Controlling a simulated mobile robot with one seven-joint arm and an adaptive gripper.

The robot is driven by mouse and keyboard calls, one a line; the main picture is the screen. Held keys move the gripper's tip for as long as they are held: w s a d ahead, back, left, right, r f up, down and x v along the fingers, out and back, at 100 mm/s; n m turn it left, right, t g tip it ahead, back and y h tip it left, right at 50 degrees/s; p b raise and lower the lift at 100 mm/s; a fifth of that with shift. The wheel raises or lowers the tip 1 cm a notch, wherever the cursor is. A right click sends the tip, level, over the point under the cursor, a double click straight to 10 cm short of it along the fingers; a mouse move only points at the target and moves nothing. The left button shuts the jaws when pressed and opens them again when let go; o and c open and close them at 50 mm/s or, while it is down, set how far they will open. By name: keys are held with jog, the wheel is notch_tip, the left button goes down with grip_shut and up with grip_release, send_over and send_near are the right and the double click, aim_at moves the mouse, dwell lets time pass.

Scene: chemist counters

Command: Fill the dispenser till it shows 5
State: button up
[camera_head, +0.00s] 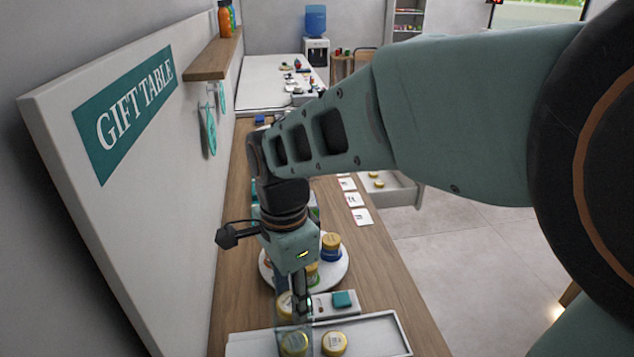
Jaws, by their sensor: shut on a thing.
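My gripper (302,310) points down over the near end of the wooden counter. It is shut on what looks like a small gold-lidded jar (285,306), partly hidden by the fingers. Just below is a clear, see-through upright piece (280,338), perhaps the dispenser, with a gold lid (295,344) showing in or behind it. I cannot tell whether the held jar touches it. A white block with a teal top piece (342,299) sits just right of the fingers. No number can be read in this view.
A white tray (385,332) at the front holds another gold-lidded jar (334,343). A round white stand (341,270) behind my gripper carries several jars (331,243). White cards (356,205) lie along the counter. The "GIFT TABLE" panel (130,110) walls off the left.

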jog(key=o, duration=1.1)
jog(key=shift+o, duration=0.2)
jog(key=shift+r, duration=0.1)
